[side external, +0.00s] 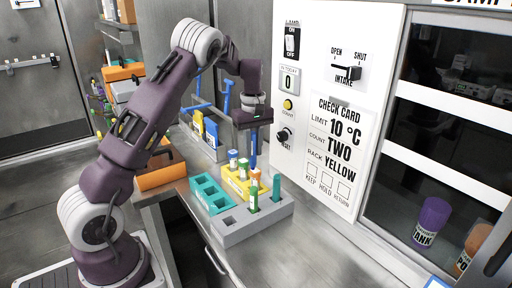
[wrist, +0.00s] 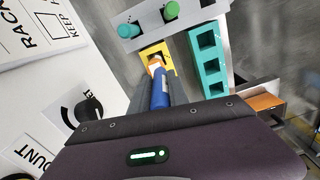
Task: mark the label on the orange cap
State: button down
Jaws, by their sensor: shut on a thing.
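My gripper (side external: 253,130) is shut on a blue marker (side external: 253,150) that points down over the racks. In the wrist view the marker (wrist: 160,94) lies between my two fingers (wrist: 161,100). An orange cap (side external: 256,174) shows just below the marker's lower end, at the yellow rack (side external: 229,186). In the wrist view the orange cap (wrist: 154,66) is right by the marker's tip, partly hidden by it; I cannot tell whether they touch. The cap's label is too small to make out.
A teal rack (side external: 199,191) with open slots stands left of the yellow one. A grey block (side external: 236,239) in front holds a green tube (side external: 253,197) and a teal tube (side external: 277,187). A white control panel (side external: 309,150) rises close behind. The front right counter is clear.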

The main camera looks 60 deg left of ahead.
aim_at(253, 133)
jog(key=shift+w+r, duration=0.25)
jog(key=shift+w, duration=0.65)
jog(key=shift+r, duration=0.1)
jog(key=shift+s, duration=0.95)
jog(key=shift+w, duration=1.2)
jog(key=s, duration=0.2)
jog(key=shift+s, duration=0.3)
jog(key=shift+w, duration=1.15)
jog(key=shift+s, duration=1.15)
jog(key=shift+r, duration=3.25)
